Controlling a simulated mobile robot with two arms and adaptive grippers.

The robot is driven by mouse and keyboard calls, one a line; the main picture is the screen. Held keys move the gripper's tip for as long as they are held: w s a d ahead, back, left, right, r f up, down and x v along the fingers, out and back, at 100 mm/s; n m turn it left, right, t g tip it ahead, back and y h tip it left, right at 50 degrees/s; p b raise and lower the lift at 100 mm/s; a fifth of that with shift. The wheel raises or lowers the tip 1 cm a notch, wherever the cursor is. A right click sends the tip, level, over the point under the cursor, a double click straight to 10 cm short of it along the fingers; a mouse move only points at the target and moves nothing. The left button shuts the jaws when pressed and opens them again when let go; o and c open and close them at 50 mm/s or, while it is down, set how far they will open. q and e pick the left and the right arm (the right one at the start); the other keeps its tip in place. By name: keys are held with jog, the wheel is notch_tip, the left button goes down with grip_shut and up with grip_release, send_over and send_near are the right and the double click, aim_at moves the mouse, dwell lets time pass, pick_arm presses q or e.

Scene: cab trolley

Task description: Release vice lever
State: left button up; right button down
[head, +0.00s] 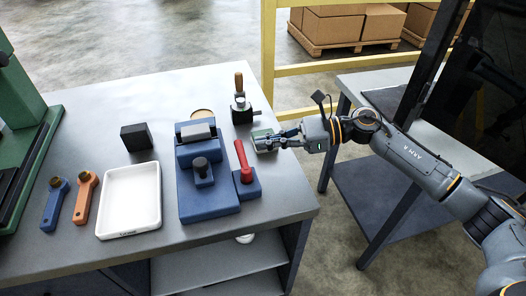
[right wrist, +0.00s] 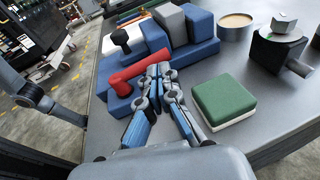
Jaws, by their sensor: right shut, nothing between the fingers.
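The blue vice (head: 209,207) stands near the front right of the bench, with a grey block (head: 196,132) at its back part and a dark knob (head: 200,163) in front. Its red lever (head: 243,160) leans up from a blue base on the right side. My right gripper (head: 270,141) is shut and empty, over the green pad, to the right of the lever. In the right wrist view the red lever (right wrist: 138,70) lies just beyond my fingertips (right wrist: 160,68); I cannot tell whether they touch. My left gripper is not in view.
The green pad (right wrist: 222,101) lies beside the vice. A wooden-handled tool (head: 240,98) stands behind it. A white tray (head: 131,200), black block (head: 136,137), orange tool (head: 85,197) and blue tool (head: 54,205) lie left. A yellow rail (head: 320,66) runs behind the bench.

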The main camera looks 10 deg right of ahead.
jog(key=v, duration=0.9)
jog(key=shift+d, duration=0.1)
